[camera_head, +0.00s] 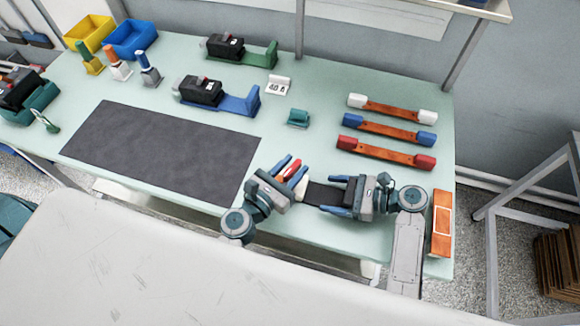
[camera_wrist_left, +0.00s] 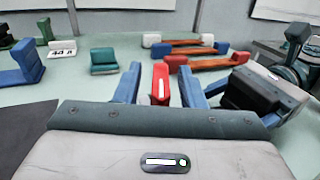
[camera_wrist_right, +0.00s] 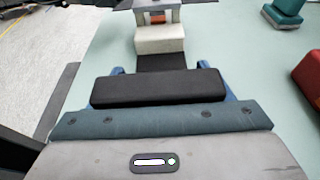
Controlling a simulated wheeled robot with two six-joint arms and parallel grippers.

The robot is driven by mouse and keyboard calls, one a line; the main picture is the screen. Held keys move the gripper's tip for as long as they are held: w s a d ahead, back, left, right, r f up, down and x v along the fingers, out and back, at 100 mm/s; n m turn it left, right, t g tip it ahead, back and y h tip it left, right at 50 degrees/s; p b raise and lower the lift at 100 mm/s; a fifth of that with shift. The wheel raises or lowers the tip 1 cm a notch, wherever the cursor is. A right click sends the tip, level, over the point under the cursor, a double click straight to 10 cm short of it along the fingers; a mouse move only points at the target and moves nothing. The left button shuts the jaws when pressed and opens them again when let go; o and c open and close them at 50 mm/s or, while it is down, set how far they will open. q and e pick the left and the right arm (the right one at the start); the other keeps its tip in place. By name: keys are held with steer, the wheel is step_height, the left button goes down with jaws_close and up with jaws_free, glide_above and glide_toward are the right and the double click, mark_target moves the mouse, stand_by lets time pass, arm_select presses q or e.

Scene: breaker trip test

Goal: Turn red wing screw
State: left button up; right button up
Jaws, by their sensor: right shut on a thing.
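The red wing screw, seen as a narrow red piece with a pale stripe (camera_wrist_left: 160,84), stands between the fingers of my left gripper (camera_head: 292,168). In the left wrist view the two blue fingers (camera_wrist_left: 160,88) stand apart, with a gap on each side of it. My right gripper (camera_head: 340,196) is shut on a black breaker block (camera_head: 326,193), also large in the right wrist view (camera_wrist_right: 158,88). A white end piece (camera_wrist_right: 159,40) extends from the block toward my left gripper. How the red piece joins the block is hidden.
Three bars with white, blue (camera_head: 388,130) and red ends lie at the back right. A small teal block (camera_head: 298,118) and the blue breaker stand (camera_head: 232,101) are behind my grippers. A dark mat (camera_head: 160,150) lies left. An orange frame (camera_head: 441,222) is at the right edge.

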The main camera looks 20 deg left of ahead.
mark_target(288, 169)
arm_select(q)
steer(key=v, duration=1.2)
steer(key=shift+c, duration=0.3)
